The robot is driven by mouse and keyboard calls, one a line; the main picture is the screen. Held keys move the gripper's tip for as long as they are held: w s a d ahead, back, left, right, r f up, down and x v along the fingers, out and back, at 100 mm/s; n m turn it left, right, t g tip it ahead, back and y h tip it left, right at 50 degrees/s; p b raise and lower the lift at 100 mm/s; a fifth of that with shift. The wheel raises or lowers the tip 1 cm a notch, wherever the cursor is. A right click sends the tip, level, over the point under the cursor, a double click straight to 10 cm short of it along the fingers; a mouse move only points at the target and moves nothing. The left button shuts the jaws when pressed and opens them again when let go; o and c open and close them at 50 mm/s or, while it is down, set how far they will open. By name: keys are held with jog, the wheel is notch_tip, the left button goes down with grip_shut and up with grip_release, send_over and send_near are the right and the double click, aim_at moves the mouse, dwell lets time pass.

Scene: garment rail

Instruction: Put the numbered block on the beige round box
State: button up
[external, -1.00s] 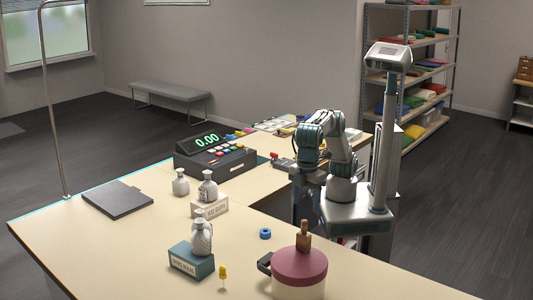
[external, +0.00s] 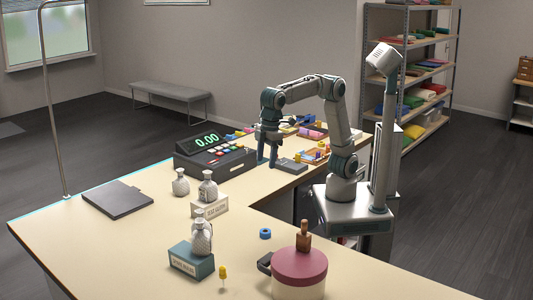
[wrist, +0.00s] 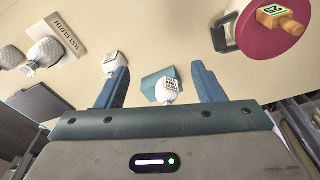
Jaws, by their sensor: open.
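A brown wooden piece (external: 304,237) stands on the dark red lid of a round box with a beige side (external: 298,292), at the front right of the counter. In the wrist view the wooden piece (wrist: 291,26) shows a green-edged tag reading 25, and the lid (wrist: 252,40) is at top right. No other numbered block can be made out. My gripper (external: 267,163) is open, fingers pointing down, over the counter's far part between the cash register and a small grey item. In the wrist view my gripper (wrist: 160,85) holds nothing; the bottle seen between its fingers is farther off.
The cash register (external: 213,152) is close left of my gripper. Pale bottles, one on a teal box (external: 190,260), a blue ring (external: 265,233) and a yellow peg (external: 223,272) stand on the front counter. Trays of small items (external: 313,132) lie at the back.

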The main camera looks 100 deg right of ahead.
jog(key=s+d+f+m+t, duration=0.1)
jog(key=s+d+f+m, duration=0.2)
jog(key=d, duration=1)
jog(key=s+d+f+m+t, duration=0.1)
jog(key=s+d+f, duration=0.3)
jog(key=d, duration=1)
jog(key=s+d+f+m, duration=0.1)
jog(key=s+d+f, duration=0.3)
jog(key=s, duration=0.3)
jog(key=shift+s+d+f+t+h, duration=0.2)
jog(key=shift+d+f+t+h, duration=0.15)
jog(key=shift+d, duration=0.55)
